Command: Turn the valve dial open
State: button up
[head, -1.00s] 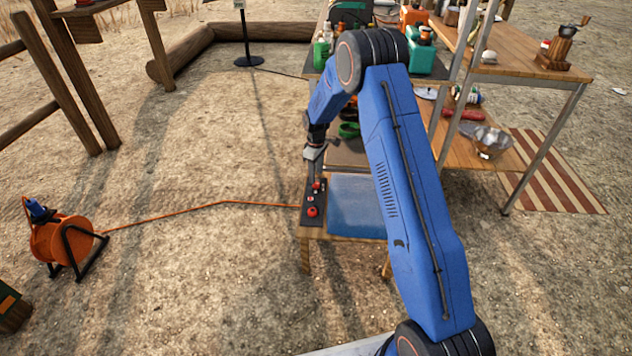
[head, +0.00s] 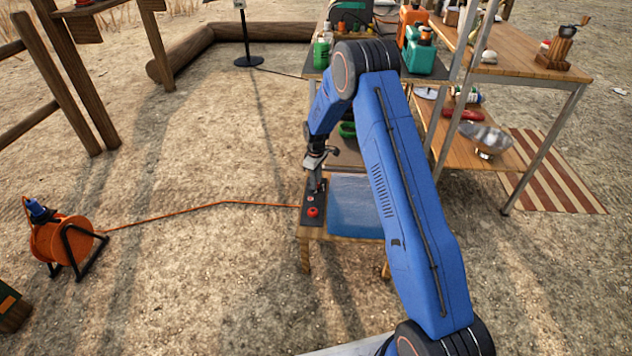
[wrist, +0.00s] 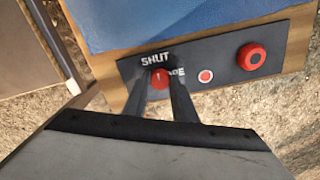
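A dark control panel (wrist: 215,70) lies on a small wooden stand; it shows in the head view (head: 304,216) under my gripper. A red dial (wrist: 160,78) with a pale mark sits below the label SHUT, and the mark points roughly towards it. Another label right of the dial is partly hidden by a finger. My gripper (wrist: 160,88) has one finger on each side of the dial, with little or no gap; I cannot tell whether they press on it. In the head view my gripper (head: 316,188) reaches down to the panel and hides the dial.
Right of the dial are a small red button (wrist: 206,76) and a large red knob (wrist: 252,57). A blue block (head: 355,205) lies beside the panel. An orange cable (head: 225,202) runs from a reel (head: 60,240) to the stand.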

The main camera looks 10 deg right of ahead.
jog(key=shift+m, duration=0.5)
jog(key=m, duration=0.3)
jog(key=shift+m, duration=0.4)
jog(key=m, duration=1.3)
jog(key=shift+m, duration=0.3)
jog(key=o, duration=1)
jog(key=shift+o, duration=0.2)
notch_tip(320, 180, up, 17)
jog(key=shift+r, duration=0.2)
